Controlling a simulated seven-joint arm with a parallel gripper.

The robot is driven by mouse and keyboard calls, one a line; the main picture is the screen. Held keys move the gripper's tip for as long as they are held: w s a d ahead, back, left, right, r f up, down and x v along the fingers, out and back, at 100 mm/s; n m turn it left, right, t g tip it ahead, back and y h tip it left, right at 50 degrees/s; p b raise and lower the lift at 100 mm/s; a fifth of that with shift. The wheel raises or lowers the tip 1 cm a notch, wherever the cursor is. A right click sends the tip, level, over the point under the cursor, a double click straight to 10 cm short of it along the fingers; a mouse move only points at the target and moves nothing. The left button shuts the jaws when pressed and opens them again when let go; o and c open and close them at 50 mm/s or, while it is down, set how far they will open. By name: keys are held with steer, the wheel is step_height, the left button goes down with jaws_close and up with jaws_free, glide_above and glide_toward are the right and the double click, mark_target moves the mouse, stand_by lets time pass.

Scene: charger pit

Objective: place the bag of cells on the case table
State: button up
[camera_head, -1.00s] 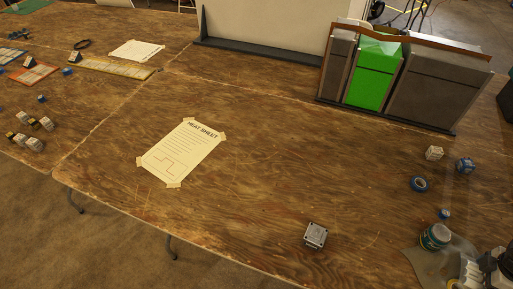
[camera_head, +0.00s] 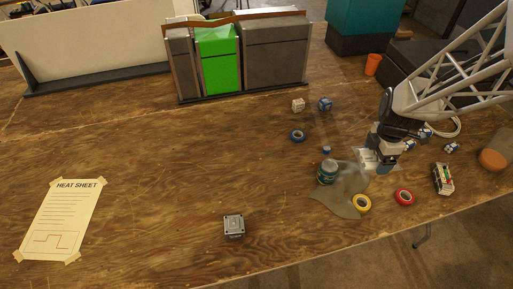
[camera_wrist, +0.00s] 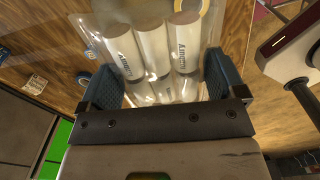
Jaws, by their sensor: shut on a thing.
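The bag of cells is a clear bag with several white, labelled cylinders (camera_wrist: 150,45) in the wrist view. My gripper (camera_wrist: 162,78) is shut on it, with a blue-padded finger on each side. In the head view the bag (camera_head: 366,157) is small and partly hidden by my gripper (camera_head: 377,160), low over the right part of a wooden table (camera_head: 150,150). I cannot tell whether the bag touches the tabletop. No label in view shows which table is the case table.
Yellow tape (camera_head: 362,204), red tape (camera_head: 404,197) and a battery-like pack (camera_head: 443,179) are nearby. Bins (camera_head: 275,55) stand at the back. The table's middle is mostly clear.

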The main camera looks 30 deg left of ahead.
steer(key=s+a+n, duration=0.1)
steer(key=s+a, duration=0.1)
steer(key=a, duration=1.7)
steer(key=s+a, duration=0.2)
steer(key=a, duration=1.7)
steer(key=s+a+n, duration=0.1)
steer(key=s+a, duration=0.9)
steer(key=a, duration=0.2)
steer(key=s+a, duration=0.9)
steer(key=a, duration=0.3)
steer(key=f, duration=1)
steer(key=shift+w+f, duration=0.15)
steer(key=shift+w, duration=0.05)
steer(key=shift+f, duration=0.45)
steer(key=shift+a, duration=0.15)
glide_above(162, 137)
steer(key=shift+d+f, duration=0.2)
steer(key=shift+f, duration=0.45)
